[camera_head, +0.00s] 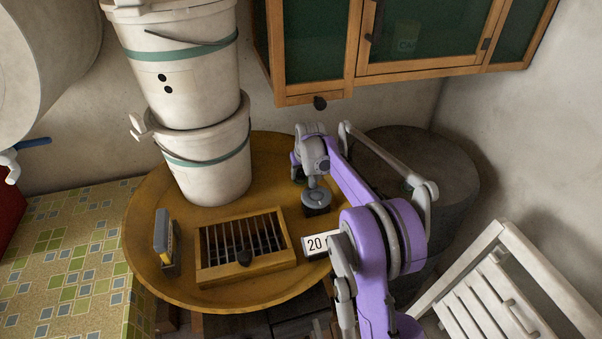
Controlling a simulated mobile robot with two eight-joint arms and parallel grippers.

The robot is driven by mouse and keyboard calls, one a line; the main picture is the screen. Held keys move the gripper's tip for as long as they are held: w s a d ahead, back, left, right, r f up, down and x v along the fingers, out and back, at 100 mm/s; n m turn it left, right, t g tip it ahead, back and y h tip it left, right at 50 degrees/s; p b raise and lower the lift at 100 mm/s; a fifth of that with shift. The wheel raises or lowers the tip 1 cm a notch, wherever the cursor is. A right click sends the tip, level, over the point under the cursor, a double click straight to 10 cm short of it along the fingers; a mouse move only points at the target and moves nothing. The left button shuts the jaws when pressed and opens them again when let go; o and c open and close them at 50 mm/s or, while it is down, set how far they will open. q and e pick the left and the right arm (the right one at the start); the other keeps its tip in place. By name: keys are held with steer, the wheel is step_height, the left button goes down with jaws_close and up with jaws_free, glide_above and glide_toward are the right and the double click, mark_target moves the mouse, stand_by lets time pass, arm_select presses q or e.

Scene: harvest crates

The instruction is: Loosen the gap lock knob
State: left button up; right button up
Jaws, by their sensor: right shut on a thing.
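The wooden-framed slatted grid (286,257) lies on the round ochre tray. My right gripper (316,206) points down over the tray's right part, behind and to the right of the grid, apart from that knob. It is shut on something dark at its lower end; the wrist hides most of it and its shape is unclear. My left gripper is not in view.
A wooden cabinet (310,90) hangs behind, a dark barrel (440,170) stands right, and a white slatted chair (500,300) front right.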

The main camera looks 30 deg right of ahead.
jaws_close()
